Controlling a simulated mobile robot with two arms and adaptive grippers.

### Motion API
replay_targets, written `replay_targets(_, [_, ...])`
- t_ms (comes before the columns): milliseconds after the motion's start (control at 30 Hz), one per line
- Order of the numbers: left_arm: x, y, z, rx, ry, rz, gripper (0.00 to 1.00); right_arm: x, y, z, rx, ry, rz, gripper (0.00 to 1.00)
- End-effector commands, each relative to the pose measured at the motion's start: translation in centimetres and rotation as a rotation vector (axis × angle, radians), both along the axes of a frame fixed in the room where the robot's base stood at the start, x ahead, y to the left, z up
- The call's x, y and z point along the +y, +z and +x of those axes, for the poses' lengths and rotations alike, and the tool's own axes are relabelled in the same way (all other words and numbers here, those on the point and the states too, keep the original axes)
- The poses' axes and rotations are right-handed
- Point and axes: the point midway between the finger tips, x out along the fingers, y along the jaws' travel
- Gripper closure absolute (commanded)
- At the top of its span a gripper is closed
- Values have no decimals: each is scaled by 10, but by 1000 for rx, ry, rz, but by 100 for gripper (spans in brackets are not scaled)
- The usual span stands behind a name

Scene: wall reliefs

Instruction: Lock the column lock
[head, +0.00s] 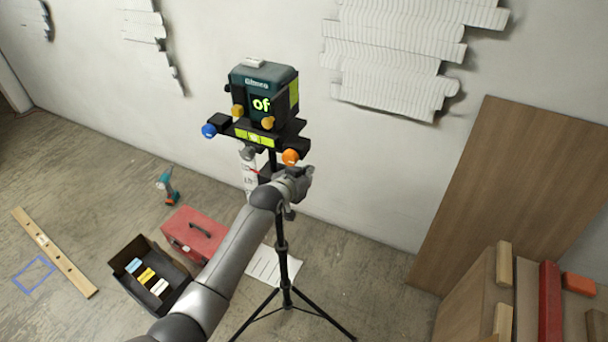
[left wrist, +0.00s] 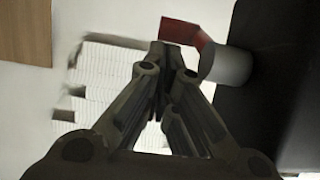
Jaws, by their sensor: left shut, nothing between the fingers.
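A dark green and black instrument (head: 262,90) with a lit display stands on a black tripod (head: 282,250). Below its head, a grey round part with a small red lever (head: 250,169) shows at the column, probably the column lock. In the left wrist view the red lever (left wrist: 183,32) juts from a grey cylinder (left wrist: 228,66) on a dark body. My left gripper (head: 303,178) is beside the column under the orange knob, its fingertips hard to make out. In the left wrist view its fingers (left wrist: 160,52) are shut and empty, their tips close to the lever; contact cannot be told.
The instrument has a blue knob (head: 209,131), an orange knob (head: 290,156) and yellow knobs. A red toolbox (head: 194,236), a black box (head: 128,262) and a drill (head: 166,186) are on the floor. Boards (head: 515,190) lean at right. White wall reliefs (head: 395,55) hang behind.

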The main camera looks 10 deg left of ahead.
Motion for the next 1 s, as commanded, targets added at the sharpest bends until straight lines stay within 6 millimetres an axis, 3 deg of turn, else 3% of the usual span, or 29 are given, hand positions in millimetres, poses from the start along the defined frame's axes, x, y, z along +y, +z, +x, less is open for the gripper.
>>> replay_targets(333, [0, 16, 0, -1, 0, 0, 100, 0, 16, 4, -6, 0, 0, 60])
replay_targets(767, [0, 16, -1, -1, 0, 0, 100, -1, 16, 7, -10, 1, 0, 60])
replay_targets(1000, [7, 24, -16, -1, 0, 0, 100, 0, 16, 5, -8, 0, 1, 60])
